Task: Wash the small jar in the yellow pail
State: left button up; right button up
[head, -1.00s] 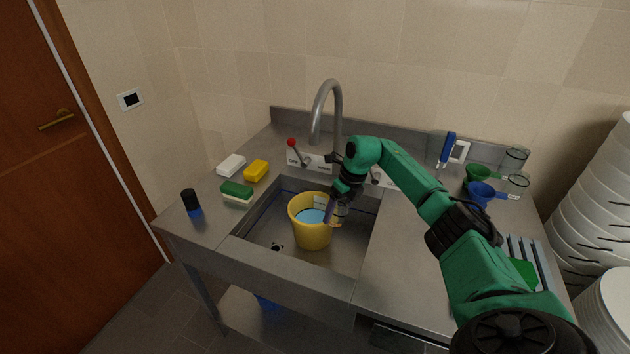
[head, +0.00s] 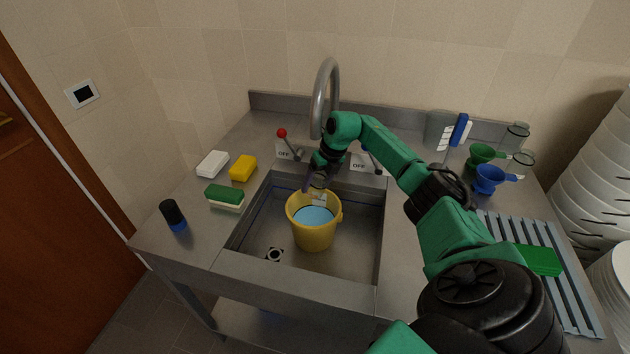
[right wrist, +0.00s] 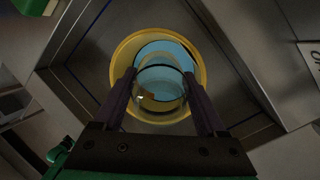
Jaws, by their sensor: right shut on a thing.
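The yellow pail (head: 314,237) stands upright in the sink basin, with light blue water (head: 313,216) in it. My right gripper (head: 314,188) is over the back part of the pail's mouth and is shut on the small clear glass jar (right wrist: 160,92). In the right wrist view the two purple fingers grip the jar from both sides, and the pail's rim (right wrist: 124,58) and water show behind it. In the head view the jar (head: 319,199) is small and partly hidden by the fingers. I cannot tell whether it touches the water. My left gripper is out of view.
The tap (head: 322,95) arches behind the pail, close to my right arm. A red-knobbed lever (head: 285,138) stands left of it. Sponges (head: 225,198) lie on the left counter. Measuring scoops (head: 490,178) and glass jars stand at the right, behind a slatted rack (head: 545,285).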

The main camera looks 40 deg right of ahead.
aim_at(316, 193)
jog(key=x, duration=0.1)
jog(key=b+x, duration=0.1)
jog(key=x, duration=0.1)
jog(key=shift+d+f+b, duration=0.25)
jog(key=shift+f+b, duration=0.05)
jog(key=shift+b, duration=0.1)
jog(key=shift+s+f+b, duration=0.1)
jog(key=shift+f+b, duration=0.25)
jog(key=shift+f, duration=0.05)
notch_tip(316, 193, down, 7)
jog(key=b, duration=0.5)
jog(key=shift+r, duration=0.2)
pick_arm(q)
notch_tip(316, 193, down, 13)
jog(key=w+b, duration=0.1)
jog(key=b, duration=0.4)
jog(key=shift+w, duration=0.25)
pick_arm(e)
jog(key=shift+f, duration=2.85)
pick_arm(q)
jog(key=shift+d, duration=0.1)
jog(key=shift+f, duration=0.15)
pick_arm(e)
jog(key=shift+a, duration=0.1)
jog(key=shift+w+a+b, duration=0.35)
jog(key=shift+w+b, duration=0.2)
jog(key=shift+w, duration=0.05)
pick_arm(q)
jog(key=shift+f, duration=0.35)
